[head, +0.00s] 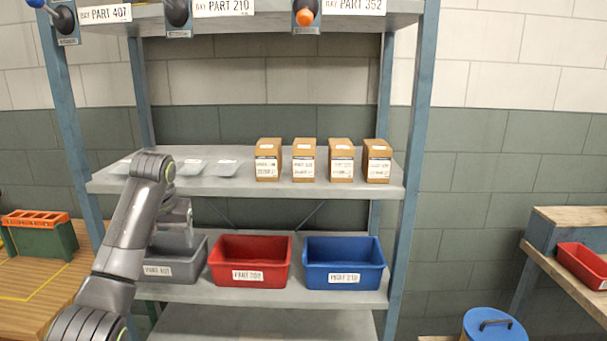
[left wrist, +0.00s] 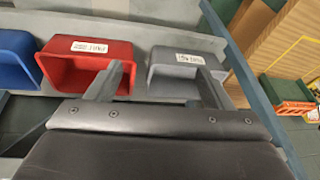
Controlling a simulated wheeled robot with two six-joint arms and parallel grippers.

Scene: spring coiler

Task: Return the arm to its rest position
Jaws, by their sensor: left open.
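My left arm (head: 125,235) reaches up from the lower left in the head view, in front of the shelf rack. Its gripper (head: 178,218) is in front of the grey bin (head: 190,265) and partly covers it. In the left wrist view the gripper (left wrist: 160,78) has its two fingers apart with nothing between them. The grey bin (left wrist: 172,68) shows behind the fingers there, and the red bin (left wrist: 75,55) is beside the left finger. I cannot tell how far the fingers are from the bins. My right gripper is not in view.
A red bin (head: 250,262) and blue bin (head: 343,265) share the lower shelf. Several brown boxes (head: 304,160) stand on the middle shelf (head: 230,185). A wooden table (head: 35,290) with a green-and-orange holder (head: 40,236) is at left. A blue lidded bin (head: 492,325) stands at lower right.

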